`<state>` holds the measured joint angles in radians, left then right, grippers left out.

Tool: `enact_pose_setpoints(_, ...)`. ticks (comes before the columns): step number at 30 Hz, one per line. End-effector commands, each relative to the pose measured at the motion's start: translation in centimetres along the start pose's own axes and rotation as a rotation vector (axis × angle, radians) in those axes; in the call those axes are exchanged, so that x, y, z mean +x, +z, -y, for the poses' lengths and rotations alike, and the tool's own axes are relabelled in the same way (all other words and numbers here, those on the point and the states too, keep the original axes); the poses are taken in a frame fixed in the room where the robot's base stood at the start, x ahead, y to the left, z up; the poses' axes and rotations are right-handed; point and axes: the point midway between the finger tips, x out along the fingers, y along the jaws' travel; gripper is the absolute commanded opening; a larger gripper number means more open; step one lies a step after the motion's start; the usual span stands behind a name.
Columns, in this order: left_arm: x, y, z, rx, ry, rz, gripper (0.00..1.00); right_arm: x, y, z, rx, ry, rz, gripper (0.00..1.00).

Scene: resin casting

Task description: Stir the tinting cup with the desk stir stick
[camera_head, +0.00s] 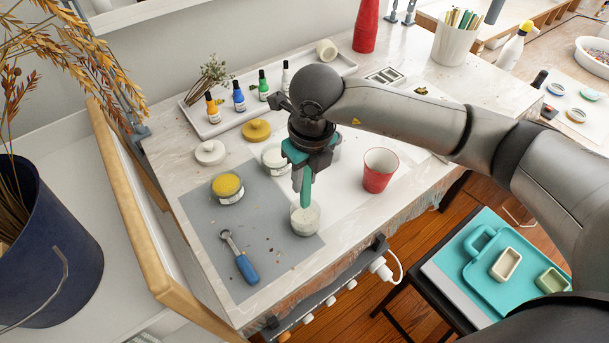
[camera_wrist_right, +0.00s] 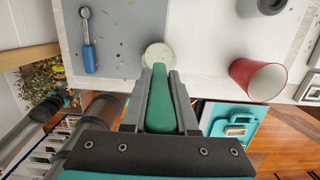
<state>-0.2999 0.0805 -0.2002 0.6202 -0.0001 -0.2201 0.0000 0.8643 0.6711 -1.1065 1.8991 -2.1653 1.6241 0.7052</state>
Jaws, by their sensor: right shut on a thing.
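The tinting cup (camera_head: 305,220) is a small clear cup with whitish contents, upright on the front right part of the grey mat. It also shows in the right wrist view (camera_wrist_right: 158,50), beyond the stick's tip. The stir stick (camera_head: 306,188) is green and points down, its lower end appearing to be inside the cup's mouth. My right gripper (camera_head: 308,162) is shut on the stick above the cup, and the stick fills the space between the fingers in the right wrist view (camera_wrist_right: 160,105). How deep the tip sits is hidden. My left gripper is not in view.
A red cup (camera_head: 379,171) stands right of the tinting cup. A yellow jar (camera_head: 227,188) and a blue-handled scoop (camera_head: 240,258) are on the grey mat (camera_head: 275,275) to the left. Small bottles stand on a white tray (camera_head: 225,122) behind. The table's front edge is close.

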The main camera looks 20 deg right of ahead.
Motion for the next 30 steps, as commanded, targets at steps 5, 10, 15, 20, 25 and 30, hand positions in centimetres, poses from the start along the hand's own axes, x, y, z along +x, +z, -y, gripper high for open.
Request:
enact_pose_setpoints(5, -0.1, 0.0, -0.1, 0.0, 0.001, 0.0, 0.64, -0.1, 0.0, 0.0, 0.0, 0.0, 0.0, 0.0)
enact_pose_setpoints(10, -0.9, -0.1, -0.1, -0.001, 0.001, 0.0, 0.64, -1.3, 0.2, 0.0, 0.0, 0.0, 0.001, 0.0)
enact_pose_setpoints(15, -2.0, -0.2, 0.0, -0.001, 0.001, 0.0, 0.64, -3.1, 0.4, 0.0, 0.0, -0.001, 0.001, 0.0)
enact_pose_setpoints(20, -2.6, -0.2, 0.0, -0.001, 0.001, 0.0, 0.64, -4.1, 0.5, 0.0, 0.0, -0.001, 0.001, 0.0)
enact_pose_setpoints(25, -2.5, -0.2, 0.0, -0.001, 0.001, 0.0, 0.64, -4.0, 0.5, 0.0, 0.0, 0.0, 0.0, 0.0)
enact_pose_setpoints(30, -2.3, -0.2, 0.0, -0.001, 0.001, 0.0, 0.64, -3.9, 0.4, 0.1, -0.017, 0.002, 0.0, 0.0)
